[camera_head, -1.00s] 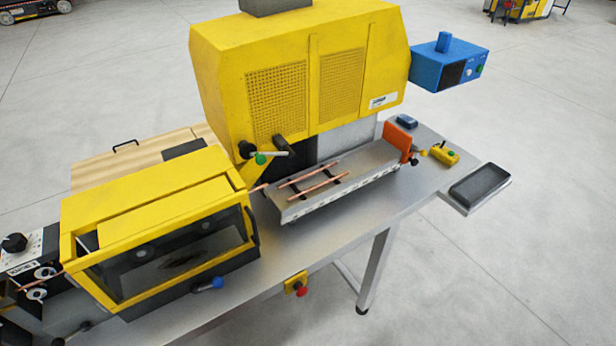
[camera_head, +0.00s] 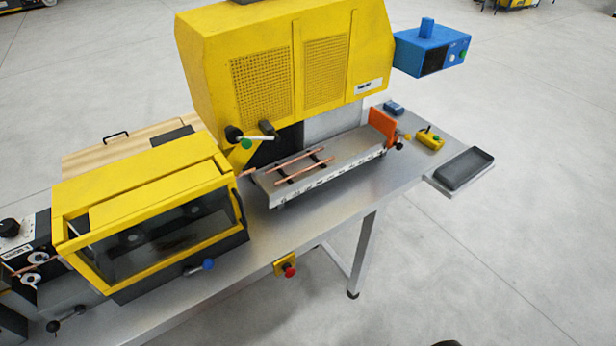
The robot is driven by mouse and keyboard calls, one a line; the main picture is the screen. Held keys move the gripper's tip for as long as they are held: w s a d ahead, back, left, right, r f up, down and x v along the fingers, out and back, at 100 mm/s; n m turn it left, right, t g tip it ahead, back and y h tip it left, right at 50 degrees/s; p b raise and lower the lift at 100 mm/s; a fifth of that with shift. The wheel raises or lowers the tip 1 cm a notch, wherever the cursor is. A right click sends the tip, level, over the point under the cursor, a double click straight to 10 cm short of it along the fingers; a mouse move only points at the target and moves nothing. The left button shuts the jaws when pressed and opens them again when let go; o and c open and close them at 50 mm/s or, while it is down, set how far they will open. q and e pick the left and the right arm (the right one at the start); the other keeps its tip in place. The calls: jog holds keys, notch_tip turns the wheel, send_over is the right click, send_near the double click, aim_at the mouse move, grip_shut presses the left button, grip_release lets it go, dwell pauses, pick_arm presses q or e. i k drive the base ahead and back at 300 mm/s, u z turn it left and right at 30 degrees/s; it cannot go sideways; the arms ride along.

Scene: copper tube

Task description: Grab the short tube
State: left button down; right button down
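Two thin copper tubes lie side by side, slanting, on dark supports on the grey metal tray in front of the large yellow machine. The rear one looks a little shorter, so I take it as the short tube (camera_head: 297,157). The front, longer tube (camera_head: 310,168) lies just in front of it, apart from it. Neither of my grippers can be made out in the head view, and nothing touches the two tubes.
The large yellow machine (camera_head: 280,60) stands behind the tray (camera_head: 350,158). An orange block (camera_head: 382,124) is at the tray's right end. A yellow windowed housing (camera_head: 150,215) stands left. A dark tray (camera_head: 463,168) sits far right. A dark sliver shows at the bottom edge. Floor in front is free.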

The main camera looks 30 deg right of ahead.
aim_at(330, 159)
jog(key=k, duration=0.45)
jog(key=z, duration=0.8)
jog(key=i, duration=0.5)
jog(key=z, duration=0.05)
